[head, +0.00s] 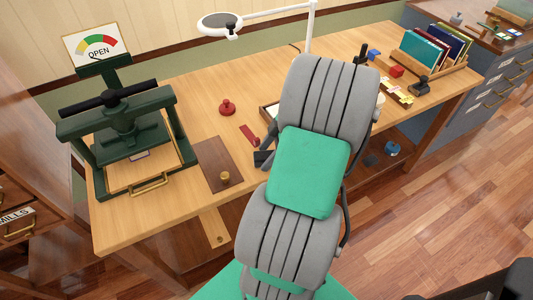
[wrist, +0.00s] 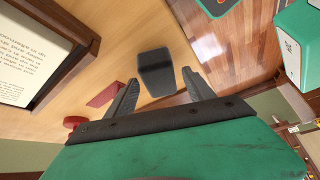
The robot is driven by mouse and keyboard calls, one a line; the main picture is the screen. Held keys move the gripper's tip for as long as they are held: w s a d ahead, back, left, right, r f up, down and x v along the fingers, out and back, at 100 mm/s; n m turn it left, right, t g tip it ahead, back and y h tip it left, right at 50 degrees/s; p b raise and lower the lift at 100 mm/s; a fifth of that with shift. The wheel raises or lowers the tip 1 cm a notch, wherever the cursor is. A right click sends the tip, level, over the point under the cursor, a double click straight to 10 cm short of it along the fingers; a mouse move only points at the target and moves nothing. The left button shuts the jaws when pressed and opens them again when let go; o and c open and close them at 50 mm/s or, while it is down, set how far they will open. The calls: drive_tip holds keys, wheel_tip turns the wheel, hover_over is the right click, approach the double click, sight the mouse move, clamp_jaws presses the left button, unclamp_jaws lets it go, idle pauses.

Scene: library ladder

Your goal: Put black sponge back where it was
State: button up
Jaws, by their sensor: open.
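The black sponge (wrist: 155,72) shows in the wrist view as a dark grey block on the wooden table, just ahead of my open fingers. My gripper (wrist: 160,78) has one finger to each side of the sponge's near end, with visible gaps; I cannot tell whether the tips reach down beside it. In the head view a dark block (head: 262,158), likely the sponge, shows at the left edge of my arm near the table's front edge. My arm hides most of the gripper there.
A red strip (head: 249,134) and red knob (head: 227,107) lie left of my arm. A brown board (head: 214,160) with a brass knob and a green press (head: 125,140) stand further left. A wood-framed printed page (wrist: 35,50) is left in the wrist view. Books (head: 435,45) stand back right.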

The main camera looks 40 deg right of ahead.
drive_tip(key=p+v, duration=0.2)
drive_tip(key=v, duration=1)
drive_tip(key=w+a+r+m+g+h, duration=0.1)
drive_tip(key=w+a+m, duration=0.1)
drive_tip(key=w+a, duration=0.35)
drive_tip(key=w+a+r+m+h, duration=0.1)
drive_tip(key=w+a, duration=0.2)
drive_tip(key=a, duration=0.6)
drive_tip(key=s+a+m+h, duration=0.1)
drive_tip(key=s+a+m, duration=0.1)
drive_tip(key=a, duration=0.5)
drive_tip(key=s+a+m+h, duration=0.1)
drive_tip(key=s+a+m, duration=0.2)
drive_tip(key=a+m, duration=0.2)
drive_tip(key=a, duration=0.2)
drive_tip(key=shift+a+f+h, duration=0.35)
drive_tip(key=shift+a+h, duration=0.05)
